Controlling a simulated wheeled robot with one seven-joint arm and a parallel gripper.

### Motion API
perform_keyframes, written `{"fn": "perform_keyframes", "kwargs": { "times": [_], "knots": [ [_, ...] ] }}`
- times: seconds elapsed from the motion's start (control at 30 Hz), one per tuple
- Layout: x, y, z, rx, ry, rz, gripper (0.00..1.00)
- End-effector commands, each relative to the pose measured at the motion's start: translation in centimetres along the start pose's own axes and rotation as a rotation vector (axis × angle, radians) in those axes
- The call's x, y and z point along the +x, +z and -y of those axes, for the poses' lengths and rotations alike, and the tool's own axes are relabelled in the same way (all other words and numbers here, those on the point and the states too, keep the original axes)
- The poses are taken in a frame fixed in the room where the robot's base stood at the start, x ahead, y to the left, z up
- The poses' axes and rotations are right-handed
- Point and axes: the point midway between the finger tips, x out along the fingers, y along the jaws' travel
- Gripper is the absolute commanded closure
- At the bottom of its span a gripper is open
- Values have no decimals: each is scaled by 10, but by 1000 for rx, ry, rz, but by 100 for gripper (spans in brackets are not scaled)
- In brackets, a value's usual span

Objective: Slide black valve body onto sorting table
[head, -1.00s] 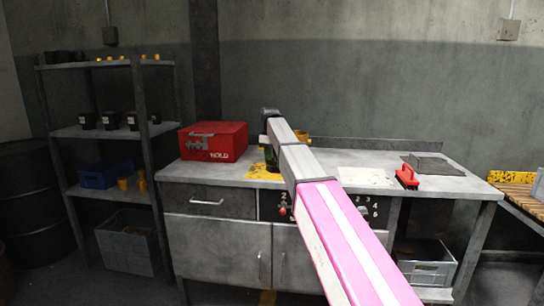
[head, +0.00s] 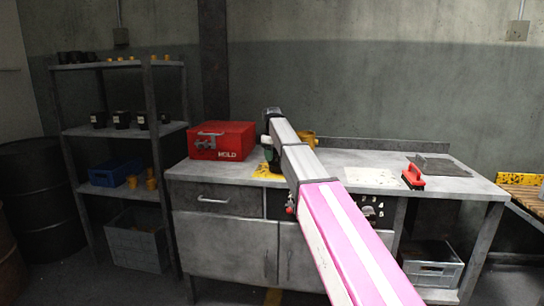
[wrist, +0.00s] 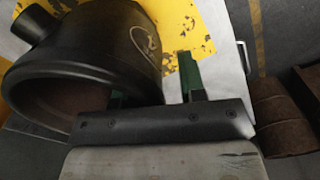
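A black valve body (wrist: 80,65) fills the left of the wrist view. It has a wide round opening, a short side stub and a pale mark on its wall. It is beside a worn yellow patch (wrist: 188,35). My gripper (wrist: 153,88) has its two green fingers apart, one over the valve body's side and one to its right with a gap. I cannot tell whether either finger touches it. In the head view my arm hides most of this spot on the grey bench (head: 450,187), and the yellow patch (head: 264,172) shows beside my gripper (head: 268,158).
A red box (head: 222,141) stands left of my gripper. A yellow part (head: 306,138) sits behind my arm. A white patch (head: 371,175), a red-handled tool (head: 413,177) and a dark plate (head: 440,165) are to the right. A shelf (head: 125,130) holds several small black parts.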

Motion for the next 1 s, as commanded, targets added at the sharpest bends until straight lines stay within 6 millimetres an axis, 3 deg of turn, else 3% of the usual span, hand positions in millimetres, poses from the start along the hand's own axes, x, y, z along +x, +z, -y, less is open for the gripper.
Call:
{"fn": "perform_keyframes", "kwargs": {
  "times": [0.27,0.7,1.0],
  "knots": [
    [-11,0,-1,0,1,-1,62],
    [-88,-1,-1,0,1,-1,62],
    [-108,0,0,0,0,0,62]
  ]
}}
